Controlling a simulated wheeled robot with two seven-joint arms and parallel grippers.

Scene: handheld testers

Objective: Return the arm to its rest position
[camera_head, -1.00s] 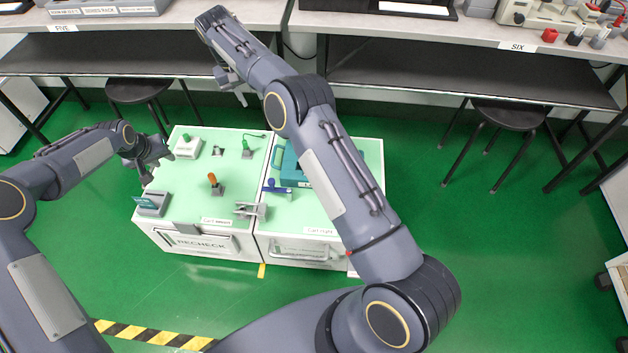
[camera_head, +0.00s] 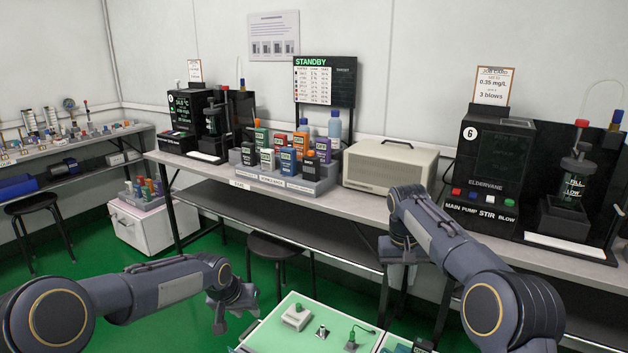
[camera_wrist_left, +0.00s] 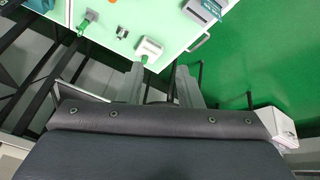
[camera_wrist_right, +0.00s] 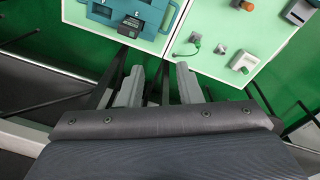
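My left arm reaches in from the left in the head view, with its gripper (camera_head: 236,308) pointing down beside the pale green cart top (camera_head: 270,335). In the left wrist view the left fingers (camera_wrist_left: 160,85) are apart with nothing between them. My right arm reaches in from the lower right, with its gripper (camera_head: 400,262) hanging in front of the bench and partly hidden by its own forearm.
In the right wrist view a teal tray (camera_wrist_right: 128,22) is on the adjoining cart. A bench (camera_head: 300,200) runs behind, with bottles, a beige box (camera_head: 390,167) and testers. A black stool (camera_head: 275,247) stands below.

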